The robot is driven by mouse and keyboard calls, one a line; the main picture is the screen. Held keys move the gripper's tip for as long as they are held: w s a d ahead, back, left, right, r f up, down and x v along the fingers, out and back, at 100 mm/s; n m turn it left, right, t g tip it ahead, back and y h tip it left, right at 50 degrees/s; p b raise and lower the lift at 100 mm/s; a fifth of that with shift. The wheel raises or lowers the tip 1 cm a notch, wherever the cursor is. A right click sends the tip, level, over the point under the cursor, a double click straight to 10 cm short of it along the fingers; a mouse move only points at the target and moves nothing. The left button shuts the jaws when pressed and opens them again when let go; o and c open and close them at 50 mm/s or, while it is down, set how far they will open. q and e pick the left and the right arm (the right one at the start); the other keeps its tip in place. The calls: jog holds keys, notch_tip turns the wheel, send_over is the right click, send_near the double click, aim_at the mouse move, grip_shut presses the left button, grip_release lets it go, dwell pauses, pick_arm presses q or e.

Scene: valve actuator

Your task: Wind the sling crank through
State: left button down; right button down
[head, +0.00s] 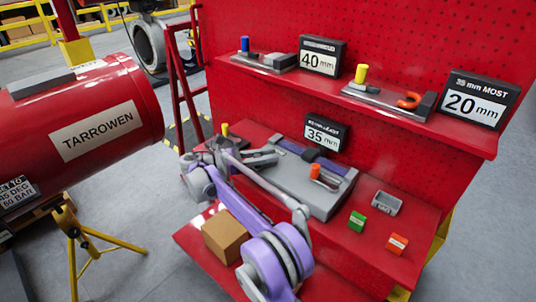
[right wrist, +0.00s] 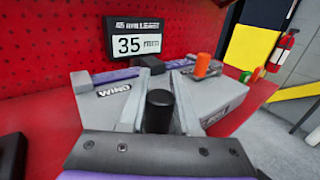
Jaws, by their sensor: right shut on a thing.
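The sling winder is a grey box (head: 318,203) with a purple strap on top, on the red bench's lower shelf. In the right wrist view its grey body (right wrist: 108,108) carries a WIND label, and an orange knob (right wrist: 203,64) stands on its far right. My right gripper (head: 268,157) is at the winder's left end. In the right wrist view its fingers (right wrist: 159,98) stand either side of an upright black cylindrical handle (right wrist: 160,112), shut on it. The handle's lower part and the crank arm are hidden. My left gripper is not in view.
A 35 mm sign (head: 325,133) stands behind the winder. A green block (head: 357,221), an orange block (head: 397,244) and a grey tray (head: 387,203) lie to its right. A cardboard box (head: 224,238) sits below. The upper shelf (head: 420,124) overhangs behind.

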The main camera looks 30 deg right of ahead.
jog(key=shift+g, duration=0.3)
jog(key=c, duration=0.6)
grip_release()
